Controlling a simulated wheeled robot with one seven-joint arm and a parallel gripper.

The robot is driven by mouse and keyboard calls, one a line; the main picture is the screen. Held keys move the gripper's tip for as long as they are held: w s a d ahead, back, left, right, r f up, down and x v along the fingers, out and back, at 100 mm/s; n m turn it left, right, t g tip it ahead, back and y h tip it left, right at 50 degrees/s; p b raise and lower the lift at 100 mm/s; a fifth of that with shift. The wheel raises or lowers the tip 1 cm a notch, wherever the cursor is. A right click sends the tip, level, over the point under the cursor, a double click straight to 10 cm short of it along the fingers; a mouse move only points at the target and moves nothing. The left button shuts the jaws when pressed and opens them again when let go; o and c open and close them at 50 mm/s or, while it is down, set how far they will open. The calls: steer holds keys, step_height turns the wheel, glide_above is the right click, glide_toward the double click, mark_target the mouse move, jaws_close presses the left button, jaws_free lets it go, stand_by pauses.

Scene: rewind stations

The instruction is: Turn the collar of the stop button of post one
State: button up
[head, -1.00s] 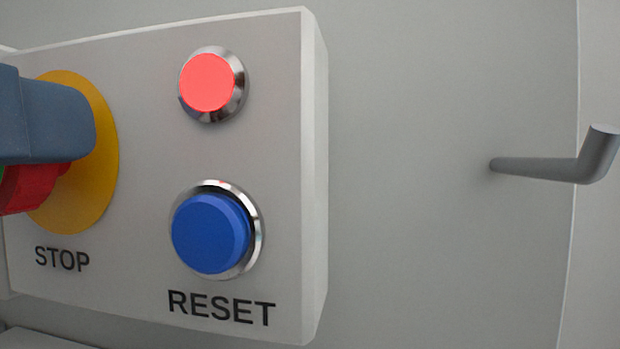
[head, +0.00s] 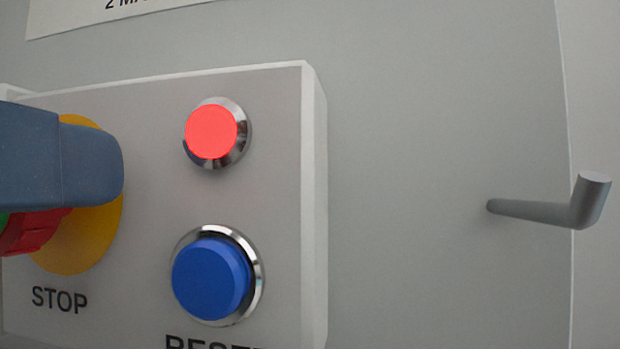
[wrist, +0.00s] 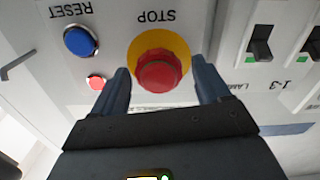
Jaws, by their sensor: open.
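The red stop button (wrist: 159,74) with its collar sits on a yellow disc (wrist: 178,42) above the STOP label, which reads upside down in the wrist view. My gripper (wrist: 163,80) is open, with one dark finger on each side of the red button. I cannot tell whether the fingers touch it. In the head view a blue-grey finger of my gripper covers most of the button; part of the red button (head: 36,232) and the yellow disc (head: 85,240) show below it.
A lit red lamp (head: 212,132) and a blue RESET button (head: 212,278) are on the same grey box (head: 285,200). A grey hook (head: 550,208) sticks out from the wall at right. Black switches (wrist: 262,45) are beside the box in the wrist view.

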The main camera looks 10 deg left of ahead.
steer(key=s, duration=0.7)
steer(key=shift+s+a+b, duration=0.35)
steer(key=shift+s+b, duration=0.05)
steer(key=shift+b, duration=0.05)
stand_by(0.4)
